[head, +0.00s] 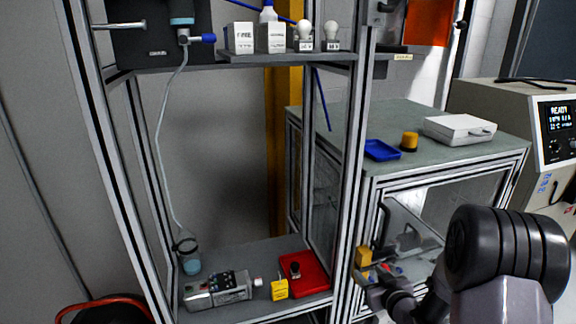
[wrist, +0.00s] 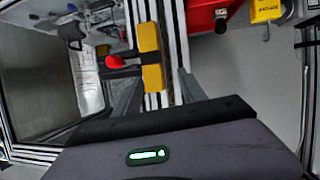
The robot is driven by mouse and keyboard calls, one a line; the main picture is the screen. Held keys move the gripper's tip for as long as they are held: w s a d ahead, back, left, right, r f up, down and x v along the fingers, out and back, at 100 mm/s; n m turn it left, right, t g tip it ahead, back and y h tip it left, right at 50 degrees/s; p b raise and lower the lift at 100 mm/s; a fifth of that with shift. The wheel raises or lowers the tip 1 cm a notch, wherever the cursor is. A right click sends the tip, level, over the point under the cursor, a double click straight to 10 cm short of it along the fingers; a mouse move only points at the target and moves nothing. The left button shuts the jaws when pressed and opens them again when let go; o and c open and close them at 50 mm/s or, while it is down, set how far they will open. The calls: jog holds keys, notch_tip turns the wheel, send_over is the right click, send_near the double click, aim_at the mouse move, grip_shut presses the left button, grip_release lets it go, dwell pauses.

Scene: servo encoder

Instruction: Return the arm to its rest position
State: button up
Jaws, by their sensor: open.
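My arm reaches in from the lower right of the head view, its large dark joint (head: 510,255) bent high and close to the camera. My gripper (head: 372,283) is low in front of the cabinet's left post. In the wrist view the two grey fingers of my gripper (wrist: 160,92) stand apart with nothing held between them. Beyond them is a yellow block (wrist: 151,58) with a red knob (wrist: 114,62), beside the metal post. The yellow block also shows in the head view (head: 363,257), just above my gripper. Whether the fingers touch anything is unclear.
The bench cabinet (head: 440,165) has a blue tray, a yellow-black cylinder and a white case on top. At left, the lower shelf (head: 250,262) holds a grey device (head: 217,290), a yellow tag (head: 279,289) and a red tray (head: 315,275). A machine (head: 500,110) stands at right.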

jog(key=s+r+m+g+h+b, duration=0.1)
jog(key=s+r+m+g+h, duration=0.1)
jog(key=s+r, duration=0.35)
jog(key=s+r+m+g+h, duration=0.1)
jog(key=s+r+m+h, duration=0.1)
jog(key=r, duration=0.6)
jog(key=s+a+r+m+g+y, duration=0.1)
jog(key=s+a, duration=0.3)
jog(key=s, duration=0.5)
jog(key=s+a+r+m+g+y, duration=0.1)
jog(key=s+a, duration=0.3)
jog(key=s, duration=0.5)
jog(key=s+a+r+m+g+y, duration=0.1)
jog(key=s+a+g, duration=0.1)
jog(key=s+a, duration=0.3)
jog(key=s+b, duration=0.1)
jog(key=s, duration=0.2)
jog(key=shift+s+r+g+y, duration=0.3)
jog(key=shift+s+y, duration=0.1)
jog(key=shift+d, duration=0.1)
